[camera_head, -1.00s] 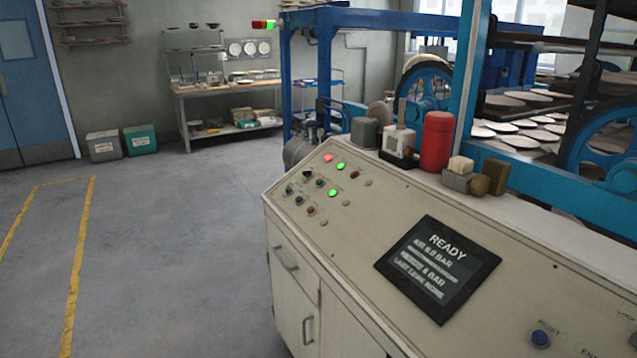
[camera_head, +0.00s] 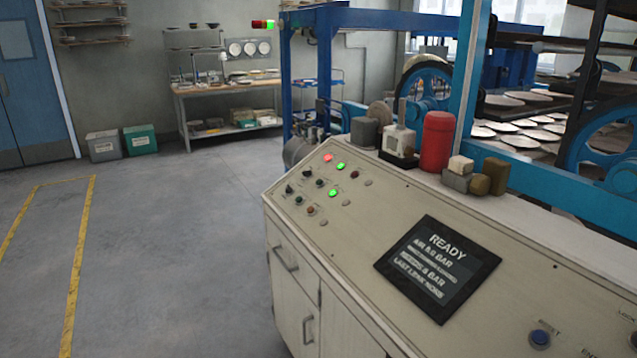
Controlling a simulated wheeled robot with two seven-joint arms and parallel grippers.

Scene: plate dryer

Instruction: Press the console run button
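The console (camera_head: 350,250) is a beige sloped panel that fills the lower right of the head view. Its left end carries a cluster of small knobs and buttons. A red lamp (camera_head: 327,158) and two lit green ones, an upper one (camera_head: 341,167) and a lower one (camera_head: 333,193), glow there. Which of these is the run button I cannot tell; the labels are too small to read. A dark screen (camera_head: 438,268) reads READY. Neither of my grippers is in view.
A red cylinder (camera_head: 437,142) and several small blocks stand on the ledge behind the panel. The blue machine frame (camera_head: 467,75) with plates on racks rises behind. Open floor (camera_head: 180,250) with yellow lines lies to the left of the console.

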